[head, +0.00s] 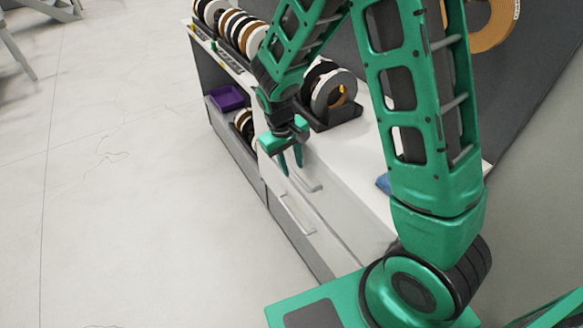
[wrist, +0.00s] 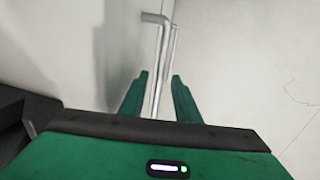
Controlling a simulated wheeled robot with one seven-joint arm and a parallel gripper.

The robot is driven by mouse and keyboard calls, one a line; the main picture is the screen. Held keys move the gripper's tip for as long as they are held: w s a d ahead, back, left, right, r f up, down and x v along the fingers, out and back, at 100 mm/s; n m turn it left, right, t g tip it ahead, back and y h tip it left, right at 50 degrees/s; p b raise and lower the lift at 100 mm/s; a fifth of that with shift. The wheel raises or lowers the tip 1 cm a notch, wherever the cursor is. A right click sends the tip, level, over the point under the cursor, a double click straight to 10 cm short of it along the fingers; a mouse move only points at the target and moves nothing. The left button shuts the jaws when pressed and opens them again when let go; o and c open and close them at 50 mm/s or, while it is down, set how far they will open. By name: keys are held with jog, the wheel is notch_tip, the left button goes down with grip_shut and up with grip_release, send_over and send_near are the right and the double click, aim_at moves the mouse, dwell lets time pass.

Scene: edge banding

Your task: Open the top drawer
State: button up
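The white drawer cabinet stands at the centre of the head view. The top drawer (head: 330,207) looks closed, and its pale bar handle (head: 310,184) is just right of my gripper (head: 291,167). A second handle (head: 298,213) sits lower on the front. In the wrist view, my green gripper (wrist: 160,84) is open, its two fingers apart. The metal top handle (wrist: 156,75) runs lengthwise through the gap between them. I cannot tell whether either finger touches it. The drawer front (wrist: 100,50) is on the left there.
Edge-banding rolls (head: 238,30) stand on the cabinet top, with more rolls in a black holder (head: 335,115). A purple bin (head: 227,98) sits on an open shelf at the left. The floor (head: 110,190) in front of the cabinet is clear.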

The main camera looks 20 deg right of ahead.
jog(key=shift+d+f, duration=0.2)
jog(key=shift+f, duration=0.7)
grip_shut()
jog(key=shift+a, duration=0.15)
